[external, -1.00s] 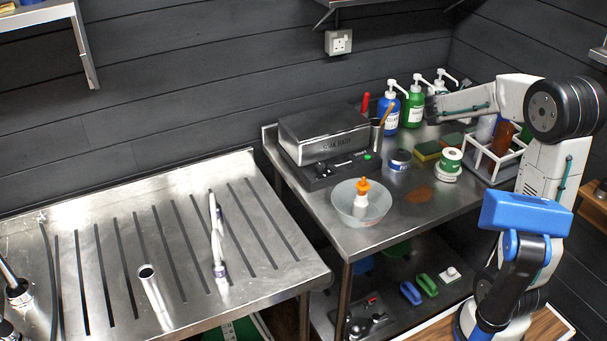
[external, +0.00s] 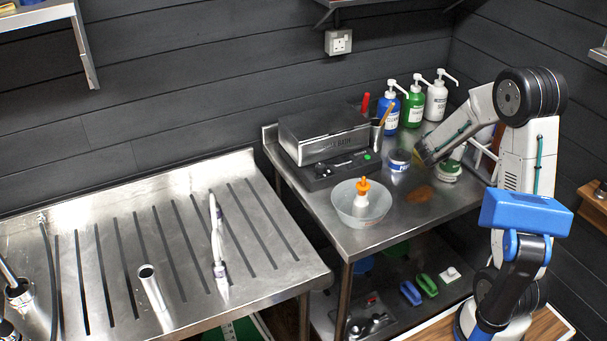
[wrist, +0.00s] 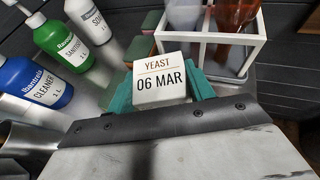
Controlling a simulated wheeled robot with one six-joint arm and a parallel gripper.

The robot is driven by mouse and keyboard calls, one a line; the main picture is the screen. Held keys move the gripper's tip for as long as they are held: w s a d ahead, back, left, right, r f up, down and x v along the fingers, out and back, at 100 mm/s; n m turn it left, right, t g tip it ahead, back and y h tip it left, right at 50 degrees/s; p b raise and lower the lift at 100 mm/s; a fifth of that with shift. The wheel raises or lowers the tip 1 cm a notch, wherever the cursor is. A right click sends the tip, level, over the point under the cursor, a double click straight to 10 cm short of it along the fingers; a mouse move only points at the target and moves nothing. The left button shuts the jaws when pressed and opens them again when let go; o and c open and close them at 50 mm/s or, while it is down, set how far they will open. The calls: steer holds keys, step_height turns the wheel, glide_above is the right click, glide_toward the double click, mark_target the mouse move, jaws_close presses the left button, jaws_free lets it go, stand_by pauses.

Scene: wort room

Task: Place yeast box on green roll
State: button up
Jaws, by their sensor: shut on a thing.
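The yeast box (wrist: 160,80) is a small white block marked "YEAST 06 MAR". My gripper (wrist: 160,92) is shut on it, with a teal fingertip on each side in the wrist view. In the external view my gripper (external: 424,155) is low over the right-hand steel bench, and the box cannot be made out there. The green roll (external: 449,171), white with green, stands on that bench just right of my gripper. My arm partly hides it. I cannot pick out the green roll in the wrist view.
A blue roll (external: 398,160) stands just left of my gripper. Blue, green (external: 413,106) and white pump bottles line the back. A white rack (wrist: 213,38) holds bottles. A bowl (external: 349,213) with an orange-topped bottle (external: 362,196) is at the front, near a brown patch (external: 418,194).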

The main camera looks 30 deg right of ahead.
steer(key=shift+f, duration=0.15)
steer(key=o, duration=1)
steer(key=shift+a+r, duration=0.3)
steer(key=v, duration=1.1)
steer(key=s+a+r+m+g+y, duration=0.1)
steer(key=s+a+m+g+y, duration=0.1)
steer(key=s+m, duration=0.5)
steer(key=s+a+r+m+g+y, duration=0.2)
steer(key=s+m, duration=0.4)
steer(key=s, duration=0.3)
steer(key=s+a+m+y, duration=0.2)
steer(key=s+a+m, duration=0.1)
steer(key=a, duration=0.1)
steer(key=s+a+m+y, duration=0.3)
steer(key=s+a, duration=0.1)
steer(key=s+a+m+y, duration=0.3)
steer(key=s+a, duration=0.1)
steer(key=a, duration=0.1)
steer(key=shift+m, duration=0.3)
